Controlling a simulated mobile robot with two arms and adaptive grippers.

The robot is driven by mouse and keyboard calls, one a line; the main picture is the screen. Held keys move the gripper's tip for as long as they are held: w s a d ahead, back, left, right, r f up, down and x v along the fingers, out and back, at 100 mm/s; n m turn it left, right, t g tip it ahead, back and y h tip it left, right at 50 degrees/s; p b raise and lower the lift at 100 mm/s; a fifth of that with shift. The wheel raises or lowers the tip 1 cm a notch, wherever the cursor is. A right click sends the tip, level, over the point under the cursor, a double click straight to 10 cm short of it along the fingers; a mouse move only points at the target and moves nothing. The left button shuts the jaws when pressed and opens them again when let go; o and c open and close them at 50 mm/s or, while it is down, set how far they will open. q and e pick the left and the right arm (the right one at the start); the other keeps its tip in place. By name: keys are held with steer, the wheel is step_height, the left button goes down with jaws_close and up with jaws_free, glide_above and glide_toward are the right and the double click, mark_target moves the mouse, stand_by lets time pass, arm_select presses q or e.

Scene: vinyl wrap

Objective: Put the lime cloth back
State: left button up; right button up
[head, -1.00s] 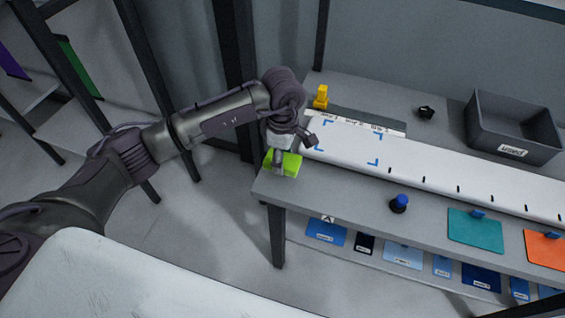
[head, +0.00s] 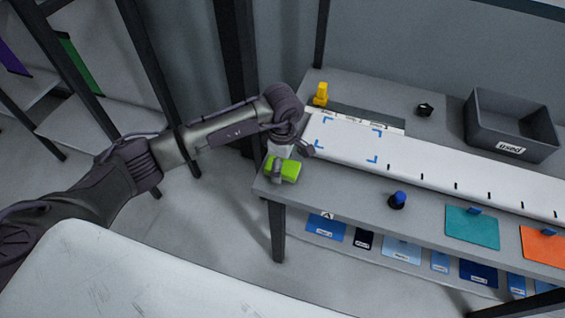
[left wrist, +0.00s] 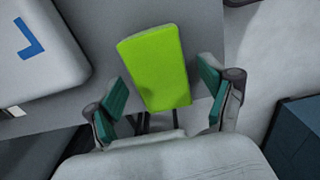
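The lime cloth (head: 290,170) shows as a bright green block at the left end of the grey table, near its corner. In the left wrist view the lime cloth (left wrist: 157,68) sits between the two fingers of my left gripper (left wrist: 162,97), with a gap on each side. The gripper is open around it. In the head view my left gripper (head: 277,172) partly covers the cloth. It appears to rest on the tabletop. My right gripper is not in view.
A white padded board (head: 340,145) with blue corner marks lies just right of the cloth. A yellow object (head: 320,94), a blue-topped knob (head: 398,199), a teal cloth (head: 471,230), an orange cloth (head: 545,246) and a grey bin labelled "used" (head: 483,129) are also on the table.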

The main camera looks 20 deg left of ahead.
arm_select(q)
steer(key=shift+r, duration=0.2)
step_height(320, 180, up, 12)
steer(key=b, duration=0.3)
steer(key=shift+f, duration=0.1)
stand_by(0.4)
